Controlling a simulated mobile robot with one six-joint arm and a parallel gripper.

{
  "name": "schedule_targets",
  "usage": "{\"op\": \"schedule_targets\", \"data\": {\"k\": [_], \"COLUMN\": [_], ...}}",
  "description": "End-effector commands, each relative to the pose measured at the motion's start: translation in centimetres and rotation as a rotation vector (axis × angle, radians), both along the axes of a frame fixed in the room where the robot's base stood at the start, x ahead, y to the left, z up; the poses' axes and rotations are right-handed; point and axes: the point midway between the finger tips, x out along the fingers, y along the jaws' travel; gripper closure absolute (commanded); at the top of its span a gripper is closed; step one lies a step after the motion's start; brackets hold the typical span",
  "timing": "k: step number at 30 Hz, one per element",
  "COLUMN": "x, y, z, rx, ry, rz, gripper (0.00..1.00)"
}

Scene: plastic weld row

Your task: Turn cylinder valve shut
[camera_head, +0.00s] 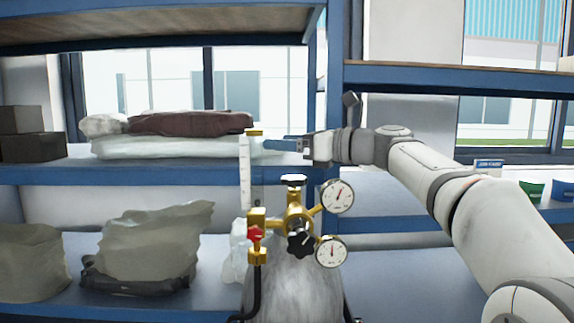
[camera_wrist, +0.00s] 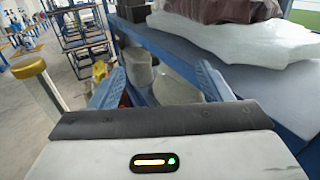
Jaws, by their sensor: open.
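A grey gas cylinder (camera_head: 294,290) stands upright at the front of the head view, its lower part out of frame. A black knob (camera_head: 300,242) and a red knob (camera_head: 254,234) sit lower on the brass fittings. My gripper (camera_head: 272,145) is above the handwheel, apart from it, with its blue fingers pointing left. The wrist view shows my gripper (camera_wrist: 160,82) open, with nothing between the fingers. The handwheel cannot be made out in the wrist view.
Two gauges (camera_head: 338,195) (camera_head: 331,251) are right of the valve. A clear upright tube (camera_head: 245,178) with a brass cap (camera_head: 254,132) stands close to my fingertips; the cap (camera_wrist: 28,68) is left in the wrist view. Blue shelving (camera_head: 180,175) with bags and boxes stands behind.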

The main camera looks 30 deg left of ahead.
Motion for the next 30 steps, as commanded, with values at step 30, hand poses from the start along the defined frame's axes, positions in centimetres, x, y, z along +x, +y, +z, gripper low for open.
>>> {"op": "schedule_targets", "data": {"k": [30], "x": [3.4], "y": [-7.7], "z": [-6.7], "rx": [-0.016], "ry": [0.005], "rz": [0.354], "gripper": [0.28]}}
